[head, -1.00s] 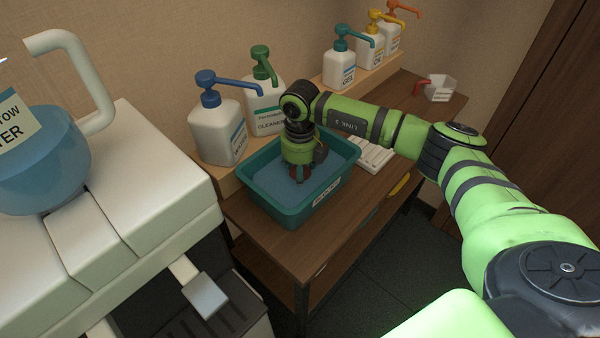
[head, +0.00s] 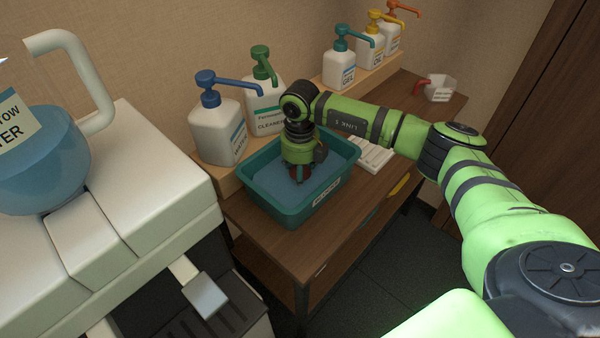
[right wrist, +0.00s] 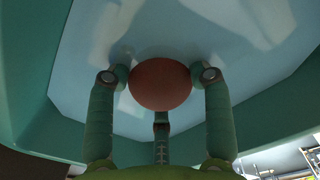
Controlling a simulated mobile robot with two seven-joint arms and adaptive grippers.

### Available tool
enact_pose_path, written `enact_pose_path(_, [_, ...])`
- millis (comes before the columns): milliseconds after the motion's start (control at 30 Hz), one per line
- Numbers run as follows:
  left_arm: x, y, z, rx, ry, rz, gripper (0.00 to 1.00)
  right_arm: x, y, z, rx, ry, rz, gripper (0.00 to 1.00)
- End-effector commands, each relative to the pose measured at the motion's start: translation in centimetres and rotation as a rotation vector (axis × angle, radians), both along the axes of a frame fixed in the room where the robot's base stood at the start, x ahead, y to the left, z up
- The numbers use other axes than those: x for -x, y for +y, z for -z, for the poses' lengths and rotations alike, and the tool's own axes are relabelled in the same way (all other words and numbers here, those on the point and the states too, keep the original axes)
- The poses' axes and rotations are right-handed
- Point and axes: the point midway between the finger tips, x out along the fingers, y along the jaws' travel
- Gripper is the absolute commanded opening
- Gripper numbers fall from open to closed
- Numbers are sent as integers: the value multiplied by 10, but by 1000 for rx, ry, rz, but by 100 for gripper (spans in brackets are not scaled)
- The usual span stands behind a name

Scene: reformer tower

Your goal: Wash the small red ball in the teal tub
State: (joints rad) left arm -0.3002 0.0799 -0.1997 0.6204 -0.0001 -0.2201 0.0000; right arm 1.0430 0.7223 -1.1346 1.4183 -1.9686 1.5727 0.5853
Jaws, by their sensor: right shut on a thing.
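The teal tub (head: 285,211) stands on the wooden table and holds bluish liquid. Its inner wall (right wrist: 27,70) and the liquid (right wrist: 235,35) fill most of the right wrist view. My right gripper (head: 298,178) points down into the tub. In the right wrist view its fingers (right wrist: 160,88) are closed around the small red ball (right wrist: 160,84), which is at the liquid's surface or partly in it; I cannot tell how deep. In the head view the gripper mostly hides the ball. My left gripper is not in view.
Pump bottles, one with a blue top (head: 216,132) and one with a green top (head: 265,105), stand behind the tub. More bottles (head: 340,68) stand on the shelf farther right. A white tray (head: 372,156) and a small white container (head: 440,90) are on the table (head: 262,236). A white machine (head: 150,170) is at left.

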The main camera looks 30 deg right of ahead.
Motion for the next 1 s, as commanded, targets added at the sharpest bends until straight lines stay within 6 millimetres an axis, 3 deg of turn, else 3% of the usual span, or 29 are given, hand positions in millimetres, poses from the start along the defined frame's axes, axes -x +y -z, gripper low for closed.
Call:
enact_pose_path(367, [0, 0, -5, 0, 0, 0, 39, 0, 0, -7, 0, -1, 0, 17])
enact_pose_path(1000, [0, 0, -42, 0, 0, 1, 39, 0, 0, -58, 0, -2, 0, 17])
